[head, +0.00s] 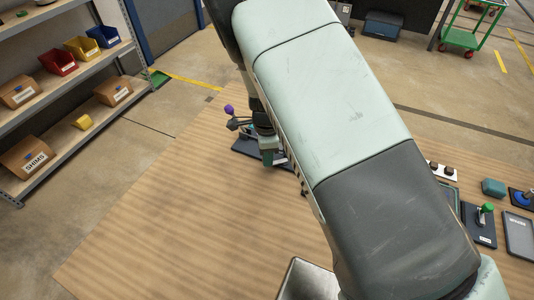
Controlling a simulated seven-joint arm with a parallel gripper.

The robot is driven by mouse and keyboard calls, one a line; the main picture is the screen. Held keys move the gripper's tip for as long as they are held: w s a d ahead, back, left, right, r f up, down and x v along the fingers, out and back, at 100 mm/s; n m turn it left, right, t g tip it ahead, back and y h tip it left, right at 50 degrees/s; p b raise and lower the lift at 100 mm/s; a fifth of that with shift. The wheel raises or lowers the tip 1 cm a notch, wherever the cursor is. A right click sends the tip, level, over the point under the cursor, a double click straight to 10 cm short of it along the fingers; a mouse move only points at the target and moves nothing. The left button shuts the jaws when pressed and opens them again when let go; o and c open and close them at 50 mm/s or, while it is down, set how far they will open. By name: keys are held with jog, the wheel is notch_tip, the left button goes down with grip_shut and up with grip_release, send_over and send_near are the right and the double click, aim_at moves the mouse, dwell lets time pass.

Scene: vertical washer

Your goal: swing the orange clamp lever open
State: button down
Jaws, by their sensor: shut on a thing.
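My gripper (267,150) points down at a dark base plate (243,145) near the far edge of the wooden table. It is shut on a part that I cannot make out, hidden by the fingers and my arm. A small device with a purple ball knob (229,109) and a grey metal part stands at the plate, just left of my gripper. I see no orange lever in this view; my arm covers much of the area to the right of the gripper.
The wooden table (170,200) is bare on the left and in front. A metal bin (306,280) stands at the front edge. Shelves stand off to the left.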

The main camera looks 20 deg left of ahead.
jog(key=shift+a, duration=0.1)
jog(key=c, duration=0.9)
grip_release()
jog(key=shift+r, duration=0.1)
notch_tip(320, 180, up, 11)
jog(key=shift+f, duration=0.2)
